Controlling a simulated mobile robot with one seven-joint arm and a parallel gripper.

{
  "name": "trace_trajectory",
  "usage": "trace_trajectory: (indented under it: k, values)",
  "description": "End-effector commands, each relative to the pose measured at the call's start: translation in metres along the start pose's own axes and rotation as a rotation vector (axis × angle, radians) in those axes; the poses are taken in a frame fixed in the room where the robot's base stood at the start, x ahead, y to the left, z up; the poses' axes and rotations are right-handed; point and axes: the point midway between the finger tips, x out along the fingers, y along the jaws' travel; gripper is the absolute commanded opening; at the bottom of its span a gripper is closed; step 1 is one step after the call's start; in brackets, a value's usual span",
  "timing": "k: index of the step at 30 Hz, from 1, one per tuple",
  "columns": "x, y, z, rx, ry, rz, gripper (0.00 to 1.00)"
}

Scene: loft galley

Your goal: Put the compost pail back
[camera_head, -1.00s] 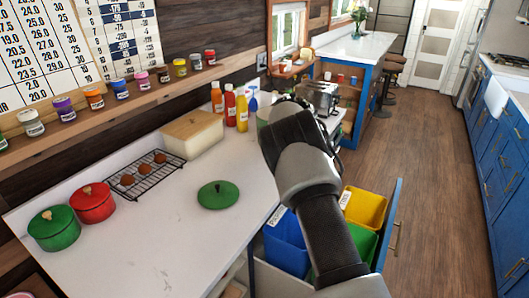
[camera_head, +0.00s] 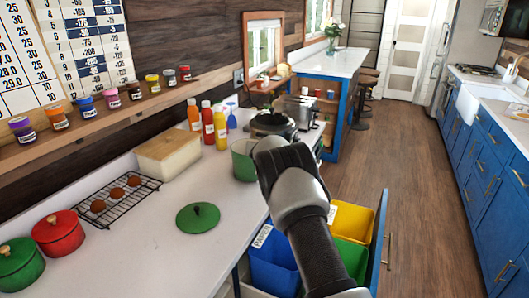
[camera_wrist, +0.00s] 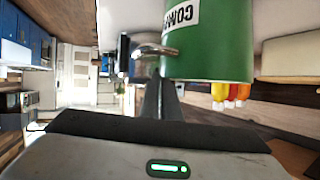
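The green compost pail (camera_head: 243,160) is at the right part of the white counter, partly hidden behind my gripper (camera_head: 268,150). In the wrist view the pail (camera_wrist: 208,50) shows close up and upside down, with part of its white label and a metal handle (camera_wrist: 155,50) at its side. My dark fingers (camera_wrist: 162,80) are close together at that handle and look shut on it; the exact contact is hard to make out. I cannot tell whether the pail touches the counter. A green lid (camera_head: 198,217) lies on the counter, apart from the pail.
An open pull-out drawer holds blue (camera_head: 272,262), yellow (camera_head: 352,222) and green (camera_head: 350,258) bins below the counter. Bottles (camera_head: 208,122), a bread box (camera_head: 168,152), a cooling rack (camera_head: 118,204) and red (camera_head: 58,234) and green (camera_head: 18,266) pots stand on it. Counter around the lid is clear.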

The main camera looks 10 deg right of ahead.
Motion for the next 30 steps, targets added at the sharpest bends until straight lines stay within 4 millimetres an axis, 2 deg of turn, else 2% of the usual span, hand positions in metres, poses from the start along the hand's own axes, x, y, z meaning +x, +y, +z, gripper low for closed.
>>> trace_trajectory:
  k: [14,15,17,18,30]
  values:
    - [0.0037,0.0001,0.0067,0.002,0.005,-0.001,0.0]
    - [0.0032,0.0001,0.0067,0.001,0.002,-0.001,0.09]
    - [0.0032,0.0001,0.007,0.001,0.002,-0.001,0.19]
    - [0.0032,0.0001,0.007,0.001,0.002,-0.001,0.21]
    - [-0.0015,0.0009,0.0035,0.002,0.002,0.001,0.21]
